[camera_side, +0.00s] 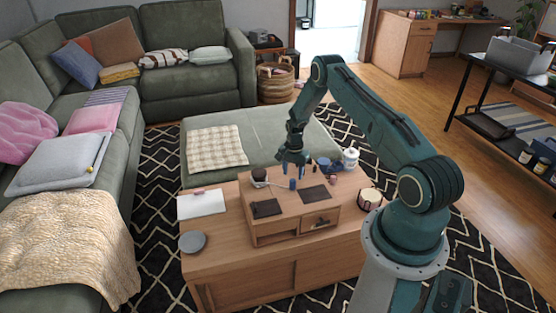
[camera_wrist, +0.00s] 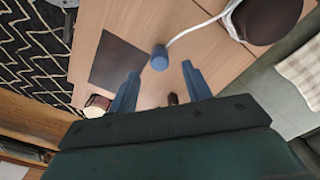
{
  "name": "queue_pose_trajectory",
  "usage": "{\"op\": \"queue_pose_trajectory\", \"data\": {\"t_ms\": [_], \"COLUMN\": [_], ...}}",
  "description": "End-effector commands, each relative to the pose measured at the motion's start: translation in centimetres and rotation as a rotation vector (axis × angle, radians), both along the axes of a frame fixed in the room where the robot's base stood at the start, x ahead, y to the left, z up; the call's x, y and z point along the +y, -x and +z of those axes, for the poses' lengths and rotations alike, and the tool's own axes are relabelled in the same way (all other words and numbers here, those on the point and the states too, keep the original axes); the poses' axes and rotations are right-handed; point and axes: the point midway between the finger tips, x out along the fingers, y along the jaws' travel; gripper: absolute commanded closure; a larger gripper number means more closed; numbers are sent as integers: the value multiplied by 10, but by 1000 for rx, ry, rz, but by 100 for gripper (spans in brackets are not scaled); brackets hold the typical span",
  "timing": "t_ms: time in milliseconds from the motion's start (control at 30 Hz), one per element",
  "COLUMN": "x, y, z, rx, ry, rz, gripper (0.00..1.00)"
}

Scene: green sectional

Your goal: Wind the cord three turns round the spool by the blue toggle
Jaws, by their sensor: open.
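The blue toggle (camera_wrist: 159,57) is a small cylinder at the end of the white cord (camera_wrist: 193,31). It also shows in the side view (camera_side: 292,184), on the wooden top just below my gripper. The cord runs from it to the dark round spool (camera_wrist: 268,18) at the upper right of the wrist view. The spool (camera_side: 259,174) stands left of the toggle in the side view. My gripper (camera_wrist: 160,69) is open, with its blue fingers on either side of the toggle in the picture; I see no contact. How the cord lies behind the spool is hidden.
A dark square mat (camera_wrist: 119,62) lies beside the toggle, and a second dark item (camera_side: 266,208) lies at the front of the raised box. Cups and a white pot (camera_side: 350,157) stand to the right. A grey plate (camera_side: 193,242) and white board (camera_side: 201,204) lie left.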

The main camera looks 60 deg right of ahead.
Motion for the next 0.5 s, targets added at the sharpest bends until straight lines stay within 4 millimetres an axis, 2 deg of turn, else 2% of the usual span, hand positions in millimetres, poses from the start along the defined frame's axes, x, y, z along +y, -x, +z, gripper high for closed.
{"op": "queue_pose_trajectory", "data": {"t_ms": [100,500], "x": [0,0], "y": [0,0], "z": [19,73], "rx": [-1,-1], "ry": [1,1], "rz": [0,0], "gripper": [51,51]}}
